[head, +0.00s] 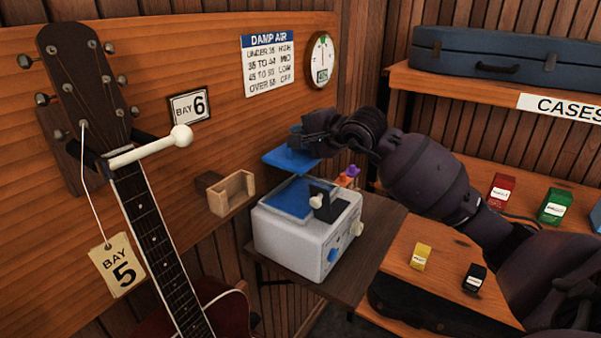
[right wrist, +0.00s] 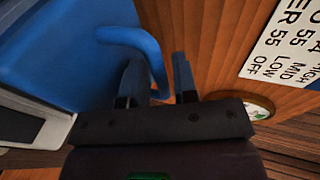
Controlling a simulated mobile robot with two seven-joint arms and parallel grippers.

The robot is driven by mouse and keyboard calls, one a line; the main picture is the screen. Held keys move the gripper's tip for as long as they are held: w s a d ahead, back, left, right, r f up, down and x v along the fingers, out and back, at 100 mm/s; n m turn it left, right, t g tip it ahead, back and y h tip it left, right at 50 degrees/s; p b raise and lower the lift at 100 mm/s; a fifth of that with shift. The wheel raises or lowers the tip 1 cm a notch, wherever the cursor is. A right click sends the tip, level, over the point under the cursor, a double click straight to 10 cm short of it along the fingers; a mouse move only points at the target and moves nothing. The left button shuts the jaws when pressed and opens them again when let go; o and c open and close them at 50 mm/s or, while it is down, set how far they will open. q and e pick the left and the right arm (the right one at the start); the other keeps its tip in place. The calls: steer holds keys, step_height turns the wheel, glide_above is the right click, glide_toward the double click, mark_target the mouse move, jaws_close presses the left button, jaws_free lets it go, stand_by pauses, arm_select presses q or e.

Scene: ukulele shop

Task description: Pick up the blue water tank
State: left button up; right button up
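My right gripper (head: 305,133) is at the handle. Its two fingers (right wrist: 157,78) stand apart, with the handle close to the left finger and a gap at the right one. My left gripper is not in view.
The machine stands on a small dark shelf (head: 375,240). A sign (head: 268,65) and round dial (head: 320,60) are above. Small coloured boxes (head: 421,256) lie on the right shelf.

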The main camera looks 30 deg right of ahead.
steer(key=shift+w+f, duration=0.1)
steer(key=shift+w, duration=0.2)
steer(key=shift+c, duration=0.2)
jaws_close()
